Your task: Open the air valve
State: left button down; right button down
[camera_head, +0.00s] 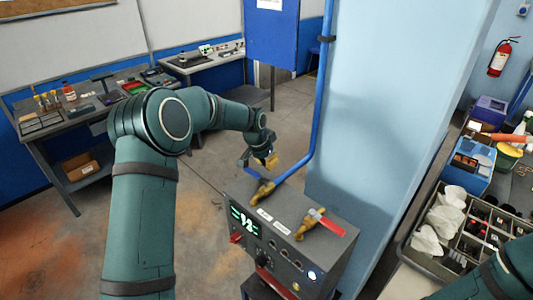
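A dark control box (283,253) stands below the middle, with a lit green display on its left side. A brass valve (263,191) sits on its top at the lower end of a blue pipe, with a short blue handle (251,173) beside it. A second brass valve (310,222) with a red handle (331,225) is to the right. My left gripper (264,162) hangs just above the blue handle. It is small, with a yellowish part at its tip, and I cannot tell whether it touches the handle. My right gripper is out of view; only part of that arm shows.
A pale blue column (395,110) rises behind the box, with the blue pipe (319,110) running along it. A parts tray (428,262) and a blue box (468,165) are at the right. A cluttered bench (95,113) stands at the back left. Open floor lies between.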

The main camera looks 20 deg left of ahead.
aim_at(256, 175)
pick_arm(q)
jog(key=shift+s+a+r, duration=0.1)
jog(key=shift+s+a, duration=0.2)
jog(key=shift+s, duration=0.45)
jog(key=shift+s+a+r, duration=0.1)
jog(key=shift+s+a, duration=0.15)
jog(key=shift+s, duration=0.45)
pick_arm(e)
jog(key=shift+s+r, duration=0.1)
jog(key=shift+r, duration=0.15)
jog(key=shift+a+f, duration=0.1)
pick_arm(q)
jog(key=shift+s+a+n, duration=0.2)
jog(key=shift+n, duration=0.2)
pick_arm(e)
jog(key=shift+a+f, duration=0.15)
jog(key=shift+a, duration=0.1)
